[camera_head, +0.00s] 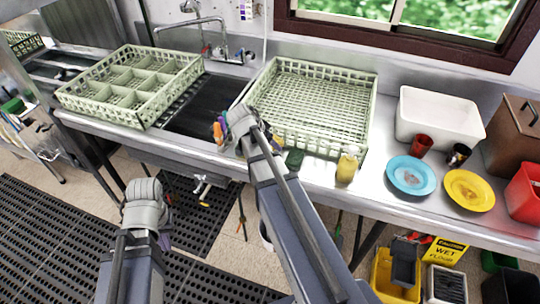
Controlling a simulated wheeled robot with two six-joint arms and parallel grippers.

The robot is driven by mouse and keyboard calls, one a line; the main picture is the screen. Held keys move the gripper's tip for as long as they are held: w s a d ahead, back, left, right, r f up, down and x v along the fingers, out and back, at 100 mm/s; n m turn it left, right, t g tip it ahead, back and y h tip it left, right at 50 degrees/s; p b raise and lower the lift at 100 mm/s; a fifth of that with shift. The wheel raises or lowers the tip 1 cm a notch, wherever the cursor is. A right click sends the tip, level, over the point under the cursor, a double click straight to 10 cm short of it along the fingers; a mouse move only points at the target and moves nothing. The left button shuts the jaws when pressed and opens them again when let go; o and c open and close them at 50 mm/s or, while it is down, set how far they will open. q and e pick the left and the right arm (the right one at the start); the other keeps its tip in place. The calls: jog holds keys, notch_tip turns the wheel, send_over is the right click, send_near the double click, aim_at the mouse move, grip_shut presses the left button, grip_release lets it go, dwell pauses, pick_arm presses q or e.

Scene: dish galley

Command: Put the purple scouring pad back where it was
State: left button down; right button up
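A dark green pad-like thing (293,160) lies on the counter in front of the right-hand rack.
Pale green dish racks stand left (140,112) and right (365,105) of the dark sink area (205,108). A yellow bottle (347,165), red cup (421,145), dark cup (458,155), blue plate (410,175), yellow plate (469,190) and white tub (437,115) occupy the counter's right.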

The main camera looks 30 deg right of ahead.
jog(key=shift+f+b, duration=1.85)
jog(key=shift+b, duration=0.05)
jog(key=shift+f, duration=0.2)
jog(key=o, duration=1.2)
jog(key=shift+r, duration=0.1)
jog(key=p+v, duration=1)
jog(key=v, duration=0.2)
jog(key=shift+a+r, duration=0.1)
